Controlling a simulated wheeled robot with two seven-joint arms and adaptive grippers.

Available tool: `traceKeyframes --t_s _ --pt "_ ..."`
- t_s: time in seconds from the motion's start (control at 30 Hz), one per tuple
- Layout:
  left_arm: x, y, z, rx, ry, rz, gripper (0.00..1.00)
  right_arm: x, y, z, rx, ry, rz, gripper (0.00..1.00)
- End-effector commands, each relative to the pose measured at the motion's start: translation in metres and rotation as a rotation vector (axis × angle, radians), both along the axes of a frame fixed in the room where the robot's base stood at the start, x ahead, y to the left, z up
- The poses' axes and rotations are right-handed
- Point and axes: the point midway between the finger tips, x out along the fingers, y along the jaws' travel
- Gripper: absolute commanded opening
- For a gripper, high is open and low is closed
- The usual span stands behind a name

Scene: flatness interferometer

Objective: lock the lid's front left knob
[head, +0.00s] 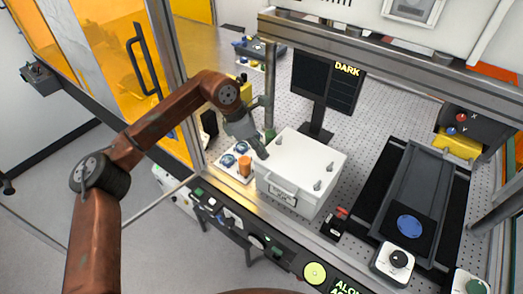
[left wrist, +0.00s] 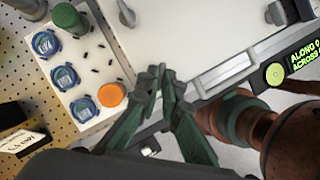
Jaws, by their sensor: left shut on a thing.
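The white box lid (head: 305,150) lies on the box at the middle of the bench, with a latch handle (head: 283,190) on its front. Small grey knobs stand on it, among them the front right knob (head: 317,185) and the back left knob (head: 283,140). My left gripper (head: 264,154) reaches down to the lid's front left corner. In the left wrist view the fingertips (left wrist: 160,76) are closed together at that corner, around the front left knob, which they hide. Another knob (left wrist: 126,14) shows clear of the fingers. My right gripper is not in view.
Left of the box is a white tray (left wrist: 75,112) with blue round pieces (left wrist: 64,77), an orange-capped piece (left wrist: 111,95) and a green one (left wrist: 67,15). A post (head: 269,85) stands behind my gripper. At right is a dark stage with a blue disc (head: 410,225).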

Motion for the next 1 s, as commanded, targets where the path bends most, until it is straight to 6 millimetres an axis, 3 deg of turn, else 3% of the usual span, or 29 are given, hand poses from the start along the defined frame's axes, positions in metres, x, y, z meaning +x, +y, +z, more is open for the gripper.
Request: traceKeyframes --t_s 0.6,1.0 --pt "0.0068 -0.0006 0.0006 0.0 -0.001 -0.557 0.0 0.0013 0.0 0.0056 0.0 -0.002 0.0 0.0" --pt "0.0083 -0.0009 0.0001 0.001 -0.001 -0.761 0.0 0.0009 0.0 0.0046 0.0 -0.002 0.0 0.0"
